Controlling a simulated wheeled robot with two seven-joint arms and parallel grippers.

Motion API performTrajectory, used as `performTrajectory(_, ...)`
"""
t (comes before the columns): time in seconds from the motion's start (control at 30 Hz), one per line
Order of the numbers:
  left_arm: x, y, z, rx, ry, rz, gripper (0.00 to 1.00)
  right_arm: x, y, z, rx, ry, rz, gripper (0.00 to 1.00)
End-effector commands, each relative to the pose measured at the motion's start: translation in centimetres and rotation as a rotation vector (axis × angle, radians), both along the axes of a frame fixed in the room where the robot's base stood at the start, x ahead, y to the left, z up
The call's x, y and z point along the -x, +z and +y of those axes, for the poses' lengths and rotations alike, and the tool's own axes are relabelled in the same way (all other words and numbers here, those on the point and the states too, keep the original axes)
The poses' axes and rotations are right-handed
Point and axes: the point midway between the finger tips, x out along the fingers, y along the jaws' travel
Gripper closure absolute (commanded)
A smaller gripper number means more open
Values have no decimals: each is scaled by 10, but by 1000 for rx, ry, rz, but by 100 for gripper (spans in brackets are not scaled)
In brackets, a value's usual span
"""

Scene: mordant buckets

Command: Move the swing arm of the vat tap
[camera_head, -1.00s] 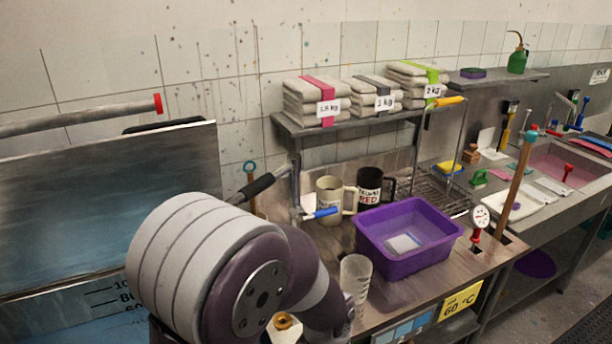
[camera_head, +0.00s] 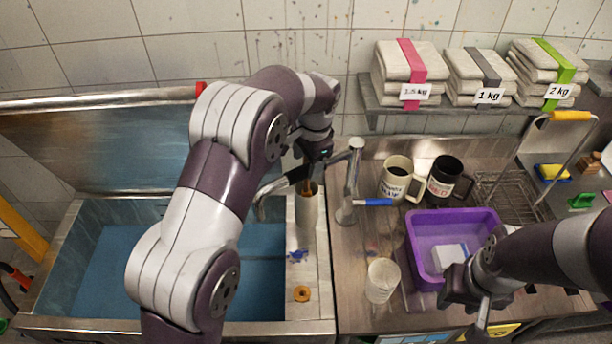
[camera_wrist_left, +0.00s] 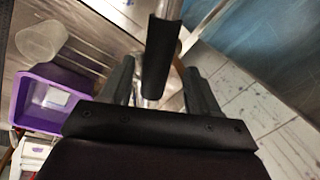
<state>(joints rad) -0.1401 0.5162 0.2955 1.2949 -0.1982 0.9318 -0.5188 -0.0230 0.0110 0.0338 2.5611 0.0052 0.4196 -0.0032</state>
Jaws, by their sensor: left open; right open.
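The vat tap is a metal column (camera_head: 350,185) with a blue lever (camera_head: 374,202), between the vat and the worktop. Its swing arm (camera_head: 272,188) reaches left over the vat's right edge and has a black sleeve. My left gripper (camera_head: 306,178) is at this sleeve from above and partly hides it. In the left wrist view the black sleeve (camera_wrist_left: 160,50) shows between the spread fingers of my left gripper (camera_wrist_left: 160,88); I cannot tell whether they touch it. My right gripper (camera_head: 472,290) is open and empty by the front of the purple tub.
The vat (camera_head: 110,255) with blue liquid lies left. A clear beaker (camera_head: 382,282), a cream mug (camera_head: 397,178), a black mug (camera_head: 442,182) and the purple tub (camera_head: 490,218) stand right of the tap. A shelf (camera_head: 385,108) with folded cloth stacks hangs above.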

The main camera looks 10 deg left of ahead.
Motion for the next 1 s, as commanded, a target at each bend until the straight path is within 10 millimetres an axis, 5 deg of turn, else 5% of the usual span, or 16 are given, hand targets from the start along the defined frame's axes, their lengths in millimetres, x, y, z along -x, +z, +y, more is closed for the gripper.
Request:
performTrajectory(0.47, -4, -25, 4, 1, 1, -4, 39, -1, 13, 0, 0, 0, -2, 57)
performTrajectory(0.67, -4, -25, 4, 0, 2, -3, 98, -1, 13, 0, 0, 0, -2, 57)
performTrajectory(1.0, -1, -24, 2, -1, 7, -4, 100, -1, 12, 0, 0, 0, -2, 57)
